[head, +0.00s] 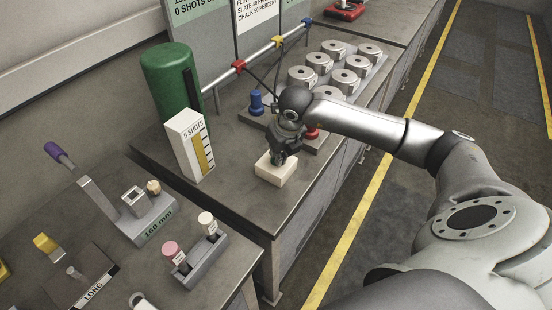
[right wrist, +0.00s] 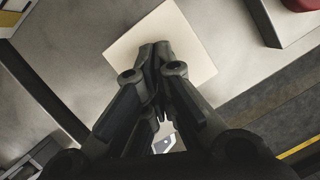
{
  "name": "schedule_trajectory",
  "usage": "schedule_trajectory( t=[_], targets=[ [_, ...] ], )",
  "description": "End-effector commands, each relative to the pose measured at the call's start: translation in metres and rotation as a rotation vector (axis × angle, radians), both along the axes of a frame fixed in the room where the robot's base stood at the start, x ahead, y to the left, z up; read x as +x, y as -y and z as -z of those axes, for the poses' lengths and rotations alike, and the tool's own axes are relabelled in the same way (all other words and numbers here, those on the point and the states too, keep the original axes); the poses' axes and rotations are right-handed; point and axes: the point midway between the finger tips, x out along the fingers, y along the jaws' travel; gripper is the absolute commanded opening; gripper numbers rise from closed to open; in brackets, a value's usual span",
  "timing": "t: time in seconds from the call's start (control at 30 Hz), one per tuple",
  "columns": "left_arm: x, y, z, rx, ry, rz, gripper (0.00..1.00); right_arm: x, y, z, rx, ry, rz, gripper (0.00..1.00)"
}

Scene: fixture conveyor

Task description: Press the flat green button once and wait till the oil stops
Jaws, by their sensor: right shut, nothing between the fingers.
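My right gripper (head: 281,158) is shut and empty, pointing down with its fingertips over the middle of a cream block (head: 262,171) on the bench. In the right wrist view the shut fingers (right wrist: 158,48) cover the centre of the same cream block (right wrist: 190,40). I see no flat green button; the fingers could hide one, and I cannot tell whether they touch the block. A green tank (head: 168,75) stands at the back of the bench. Beside it is a white gauge (head: 178,145) marked "5 SHOTS" with a yellow column. No flowing oil is visible. My left gripper is out of view.
A blue valve or knob (head: 257,103) and a red one (head: 312,133) stand behind the gripper. Several round metal pieces (head: 333,47) sit on a tray further back. The nearer bench carries a "160 mm" fixture (head: 150,222) and a holder with pegs (head: 205,255).

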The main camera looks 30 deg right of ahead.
Motion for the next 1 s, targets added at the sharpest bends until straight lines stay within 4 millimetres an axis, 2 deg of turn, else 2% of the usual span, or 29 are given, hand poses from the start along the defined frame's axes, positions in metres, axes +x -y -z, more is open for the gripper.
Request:
schedule_trajectory(
  t=[0.07, 0.43, 1.0],
  targets=[
    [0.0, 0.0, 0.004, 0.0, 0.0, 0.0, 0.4, 0.0, 0.0, 0.004, 0.0, 0.0, 0.0, 0.0],
    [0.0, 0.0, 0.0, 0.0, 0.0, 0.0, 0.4, 0.0, 0.0, -0.001, 0.0, -0.001, 0.0, 0.0],
    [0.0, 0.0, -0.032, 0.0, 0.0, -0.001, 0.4, 0.0, 0.0, -0.056, 0.0, 0.001, 0.0, 0.0]
  ],
)
